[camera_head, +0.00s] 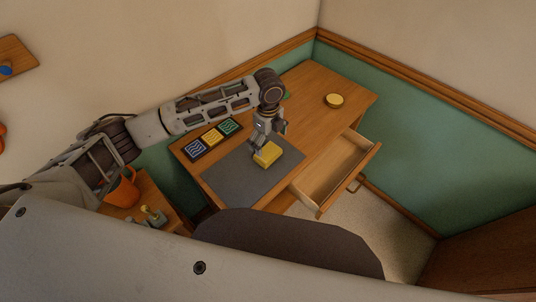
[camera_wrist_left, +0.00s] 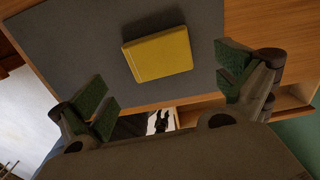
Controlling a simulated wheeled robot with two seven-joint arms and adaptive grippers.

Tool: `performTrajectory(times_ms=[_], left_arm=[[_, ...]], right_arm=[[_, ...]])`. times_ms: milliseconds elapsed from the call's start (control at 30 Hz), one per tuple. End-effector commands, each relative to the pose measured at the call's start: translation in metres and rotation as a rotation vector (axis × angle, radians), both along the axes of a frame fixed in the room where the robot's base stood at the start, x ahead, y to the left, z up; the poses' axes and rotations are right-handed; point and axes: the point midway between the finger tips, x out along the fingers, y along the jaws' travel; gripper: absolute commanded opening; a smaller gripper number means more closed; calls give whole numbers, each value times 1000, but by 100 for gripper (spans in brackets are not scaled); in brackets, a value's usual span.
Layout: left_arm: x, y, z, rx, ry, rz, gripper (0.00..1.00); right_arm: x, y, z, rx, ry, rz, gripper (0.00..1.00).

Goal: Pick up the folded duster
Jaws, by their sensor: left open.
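The folded duster (camera_head: 270,156) is a thick yellow block lying on the dark grey mat (camera_head: 237,181) of a wooden desk. The wrist view shows it whole (camera_wrist_left: 158,55), near the mat's edge. My left gripper (camera_head: 265,145) points down above the duster and partly covers its back edge in the head view. In the wrist view, my left gripper's green-padded fingers (camera_wrist_left: 166,88) are spread wide and empty. The duster lies beyond the line between them, and I see no contact. My right gripper is not in view.
A desk drawer (camera_head: 335,176) stands open on the right. A round yellow tin (camera_head: 334,100) stands at the back right. A dark chair (camera_head: 285,240) stands in front.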

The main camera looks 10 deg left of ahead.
Motion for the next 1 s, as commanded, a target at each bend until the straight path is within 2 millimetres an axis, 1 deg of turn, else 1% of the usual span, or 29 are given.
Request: performTrajectory(times_ms=[33, 167, 567, 667, 1000], left_arm=[[0, 0, -4, 0, 0, 0, 100], [0, 0, -9, -1, -2, -1, 100], [0, 0, -12, -1, -1, -1, 100], [-1, 0, -18, 1, -1, -1, 100], [-2, 0, -53, 1, -1, 0, 100]], right_arm=[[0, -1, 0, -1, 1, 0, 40], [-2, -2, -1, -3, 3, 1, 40], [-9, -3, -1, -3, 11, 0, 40], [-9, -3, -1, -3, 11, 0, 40], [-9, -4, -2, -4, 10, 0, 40]])
